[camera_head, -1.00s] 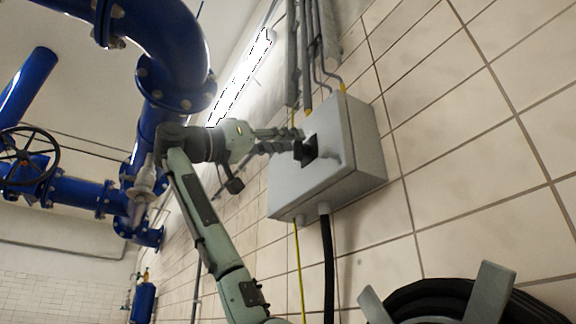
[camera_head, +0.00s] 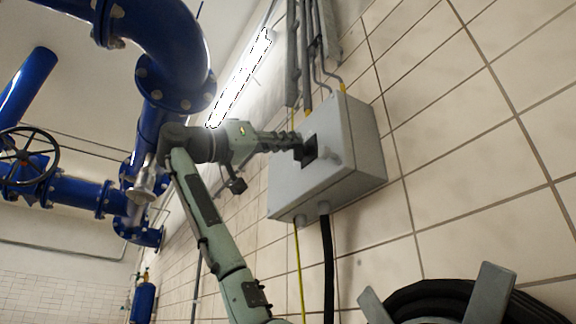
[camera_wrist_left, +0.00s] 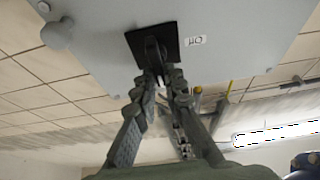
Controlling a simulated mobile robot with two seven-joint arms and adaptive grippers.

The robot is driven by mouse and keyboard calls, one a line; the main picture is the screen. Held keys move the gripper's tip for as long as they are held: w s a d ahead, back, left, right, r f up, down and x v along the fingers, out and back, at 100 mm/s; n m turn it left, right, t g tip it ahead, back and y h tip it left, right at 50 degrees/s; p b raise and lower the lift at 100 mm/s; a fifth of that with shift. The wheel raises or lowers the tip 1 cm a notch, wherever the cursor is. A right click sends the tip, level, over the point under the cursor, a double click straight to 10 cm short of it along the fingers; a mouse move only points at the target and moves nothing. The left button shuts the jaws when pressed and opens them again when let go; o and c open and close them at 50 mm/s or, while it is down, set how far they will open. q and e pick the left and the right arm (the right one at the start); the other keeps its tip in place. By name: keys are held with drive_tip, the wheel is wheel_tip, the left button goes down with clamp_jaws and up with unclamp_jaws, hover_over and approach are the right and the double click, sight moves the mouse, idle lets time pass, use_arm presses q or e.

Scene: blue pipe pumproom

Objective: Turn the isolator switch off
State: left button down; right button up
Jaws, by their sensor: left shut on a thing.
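The isolator switch is a black knob (camera_wrist_left: 153,50) on a square black plate (camera_wrist_left: 170,31), set in the front of a grey box (camera_head: 342,138) on the tiled wall. In the head view the plate (camera_head: 311,148) shows just beyond the fingertips. My left gripper (camera_head: 297,145) reaches in from the left and is shut on the knob; its fingertips (camera_wrist_left: 163,73) hide part of the knob in the left wrist view. A small label (camera_wrist_left: 195,41), apparently reading ON upside down, is beside the plate. My right gripper is out of view.
A round grey knob (camera_wrist_left: 56,35) sticks out of the box front. Conduits (camera_head: 305,60) run up from the box and a black cable (camera_head: 327,265) hangs below. A hose reel (camera_head: 440,300) is at lower right. Blue pipes (camera_head: 165,50) are at left.

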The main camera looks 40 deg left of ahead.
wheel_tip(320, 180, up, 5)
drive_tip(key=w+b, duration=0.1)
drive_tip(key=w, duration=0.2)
use_arm(q)
drive_tip(key=shift+w+a+f+n+g+y+p, duration=0.1)
drive_tip(key=shift+n+g+y+p, duration=0.25)
drive_tip(key=shift+n+y, duration=2.2)
drive_tip(key=shift+s+a+f+n+g+y+p, duration=0.2)
drive_tip(key=shift+n+g, duration=0.4)
drive_tip(key=shift+n, duration=4.1)
drive_tip(key=shift+w+f+n+g+y+p, duration=0.15)
drive_tip(key=shift+n+g+y, duration=0.3)
drive_tip(key=shift+n+y, duration=2.1)
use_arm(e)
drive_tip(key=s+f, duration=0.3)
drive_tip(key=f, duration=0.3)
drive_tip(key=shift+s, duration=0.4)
use_arm(q)
drive_tip(key=shift+r+n+h, duration=0.1)
drive_tip(key=shift+n+h, duration=1)
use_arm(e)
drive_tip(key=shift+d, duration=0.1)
use_arm(q)
drive_tip(key=c, duration=1.6)
unclamp_jaws()
